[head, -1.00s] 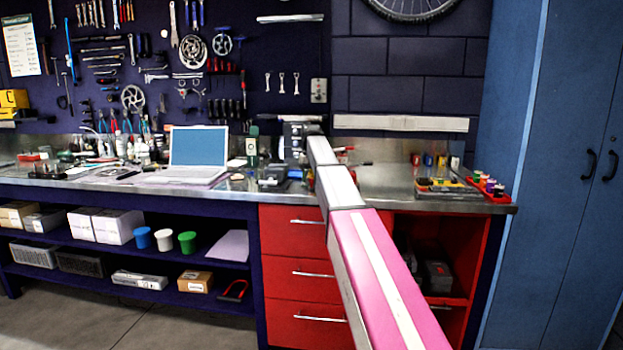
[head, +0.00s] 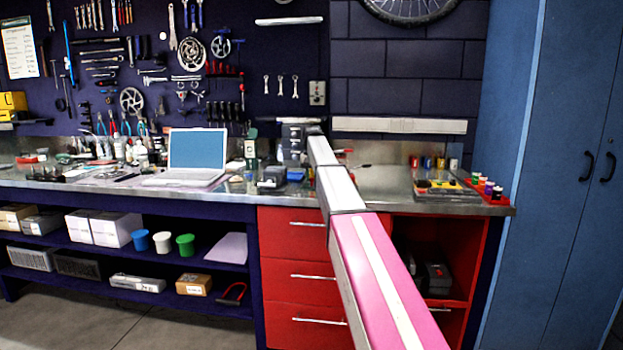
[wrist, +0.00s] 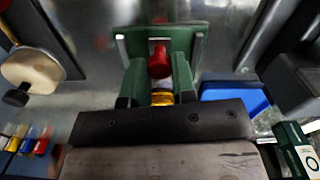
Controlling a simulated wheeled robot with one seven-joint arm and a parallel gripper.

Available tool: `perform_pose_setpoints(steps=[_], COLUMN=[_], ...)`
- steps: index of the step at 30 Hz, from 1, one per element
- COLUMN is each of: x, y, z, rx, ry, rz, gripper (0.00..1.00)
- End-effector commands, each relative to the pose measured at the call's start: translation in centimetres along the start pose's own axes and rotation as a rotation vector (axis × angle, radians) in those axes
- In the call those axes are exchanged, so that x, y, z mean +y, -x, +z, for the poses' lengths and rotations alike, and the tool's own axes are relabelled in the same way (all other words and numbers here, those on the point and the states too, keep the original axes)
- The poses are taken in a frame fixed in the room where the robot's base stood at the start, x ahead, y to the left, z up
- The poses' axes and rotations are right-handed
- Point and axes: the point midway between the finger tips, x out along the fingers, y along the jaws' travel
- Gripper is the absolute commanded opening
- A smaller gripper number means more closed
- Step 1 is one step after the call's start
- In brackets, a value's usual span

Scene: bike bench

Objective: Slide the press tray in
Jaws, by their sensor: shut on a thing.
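In the wrist view my gripper (wrist: 160,72) reaches up from a dark plate at the bottom, with two green fingers close on either side of a red knob-like handle (wrist: 159,58). It is shut on this handle. A yellow ring (wrist: 162,98) shows between the fingers. In the head view the far end of my arm is at a dark grey upright device (head: 292,143) on the bench. The tray itself cannot be clearly made out.
A blue box (wrist: 236,98) lies right of my gripper in the wrist view. A green-and-white container (head: 251,146) and a laptop (head: 197,154) stand left of my arm. A red rack of small bottles (head: 484,190) sits at the bench's right end.

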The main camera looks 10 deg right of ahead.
Motion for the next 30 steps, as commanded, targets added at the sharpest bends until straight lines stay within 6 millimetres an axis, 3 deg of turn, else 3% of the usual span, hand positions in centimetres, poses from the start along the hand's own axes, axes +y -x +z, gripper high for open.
perform_pose_setpoints(steps=[1, 3, 12, 16, 30], x=[0.0, 0.0, 0.0, 0.0, 0.0], y=[0.0, 0.0, 0.1, 1.1, 9.1], z=[0.0, 0.0, 0.0, 0.0, -0.1], rx=[-0.001, -0.001, 0.000, 0.001, 0.001], ry=[0.001, 0.001, 0.000, 0.000, 0.000], rz=[-0.001, -0.001, -0.001, -0.001, -0.001], gripper=[0.28, 0.51, 0.51, 0.51, 0.51])
